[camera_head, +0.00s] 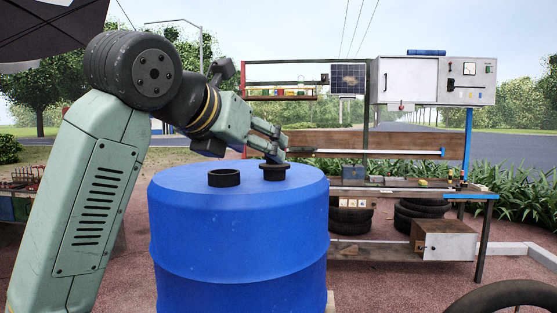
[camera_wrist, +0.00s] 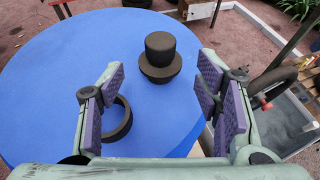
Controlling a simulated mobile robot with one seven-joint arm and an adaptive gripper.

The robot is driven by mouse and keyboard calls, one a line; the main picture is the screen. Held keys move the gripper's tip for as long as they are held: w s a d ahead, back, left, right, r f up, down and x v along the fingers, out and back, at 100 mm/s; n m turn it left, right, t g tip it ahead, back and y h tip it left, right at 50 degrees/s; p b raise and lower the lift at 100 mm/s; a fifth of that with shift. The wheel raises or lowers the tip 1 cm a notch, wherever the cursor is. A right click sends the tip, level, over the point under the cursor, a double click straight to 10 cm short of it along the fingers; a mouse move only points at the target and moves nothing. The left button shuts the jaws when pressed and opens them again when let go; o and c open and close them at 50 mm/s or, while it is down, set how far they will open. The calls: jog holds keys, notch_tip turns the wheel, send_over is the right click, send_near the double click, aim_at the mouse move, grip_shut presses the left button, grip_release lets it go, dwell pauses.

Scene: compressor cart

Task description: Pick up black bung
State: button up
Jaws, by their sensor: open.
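The black bung (camera_wrist: 159,52) stands upright on the blue drum top, with a narrower knob above a wider flange. In the head view the bung (camera_head: 273,173) is at the drum's far right part, partly hidden by my gripper (camera_head: 276,153). In the wrist view my gripper (camera_wrist: 160,105) is open, its two purple-padded fingers apart. The bung lies beyond the fingertips, between their lines, and nothing is held. A black ring (camera_head: 224,178) sits on the drum left of the bung; it also shows in the wrist view (camera_wrist: 117,119), close by the left finger.
The blue drum (camera_head: 238,240) carries both things, and its front top is clear. Behind it stands a workbench (camera_head: 400,187) with tools, a control box (camera_head: 468,82) and stacked tyres (camera_head: 350,216) below. A tyre (camera_head: 505,296) is at the lower right.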

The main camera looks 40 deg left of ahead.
aim_at(275, 163)
jog(key=p+x, duration=0.3)
jog(key=x, duration=0.5)
jog(key=shift+f, duration=0.15)
jog(key=c, duration=1)
